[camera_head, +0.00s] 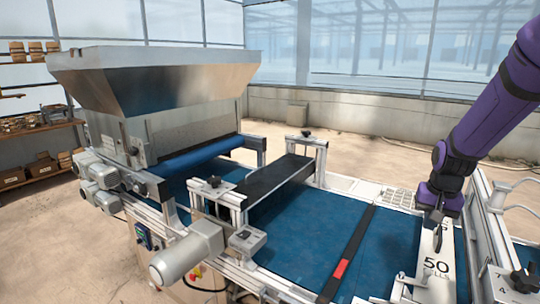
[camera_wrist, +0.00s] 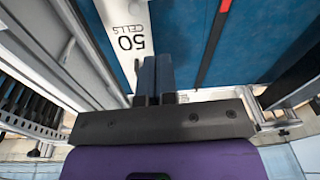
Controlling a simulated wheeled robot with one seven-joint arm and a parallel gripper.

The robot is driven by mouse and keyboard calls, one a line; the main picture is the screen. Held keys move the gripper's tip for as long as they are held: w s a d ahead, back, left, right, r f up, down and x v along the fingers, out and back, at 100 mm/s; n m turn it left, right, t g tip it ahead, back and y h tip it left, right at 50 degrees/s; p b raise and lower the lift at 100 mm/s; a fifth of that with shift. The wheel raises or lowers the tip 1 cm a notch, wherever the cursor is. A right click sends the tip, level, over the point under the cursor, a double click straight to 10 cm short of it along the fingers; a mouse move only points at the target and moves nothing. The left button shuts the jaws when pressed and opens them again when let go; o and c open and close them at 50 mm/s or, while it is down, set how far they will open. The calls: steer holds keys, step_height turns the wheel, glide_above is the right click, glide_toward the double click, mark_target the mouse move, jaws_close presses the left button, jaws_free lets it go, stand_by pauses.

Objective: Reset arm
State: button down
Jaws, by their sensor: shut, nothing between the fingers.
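My purple arm reaches in from the upper right of the head view, and my gripper (camera_head: 438,214) points down over a white plate marked "50" (camera_head: 437,262) at the right end of the seeder. In the wrist view my gripper (camera_wrist: 155,72) has its two dark fingers together with nothing between them. The white "50 CELLS" plate (camera_wrist: 128,14) lies beyond the fingertips there. I cannot tell how far the fingertips are above the plate.
The blue belt (camera_head: 300,216) runs under the steel hopper (camera_head: 165,82) and a dark crosswise cover (camera_head: 277,187). A black bar with a red mark (camera_head: 341,268) crosses the belt. Metal rails and posts (camera_head: 484,235) stand close right of my gripper. Shelves (camera_head: 42,131) stand far left.

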steer(key=s+a+r+n+t, duration=0.25)
steer(key=s+a+r, duration=0.35)
steer(key=s+r, duration=0.55)
steer(key=s+a+r+n, duration=0.1)
steer(key=s+a+r, duration=0.1)
steer(key=s, duration=0.5)
steer(key=s+a+r+n+t, duration=0.1)
steer(key=s+a+r+n, duration=0.1)
steer(key=s+r, duration=0.3)
steer(key=shift+s+r, duration=0.15)
steer(key=shift+s, duration=0.8)
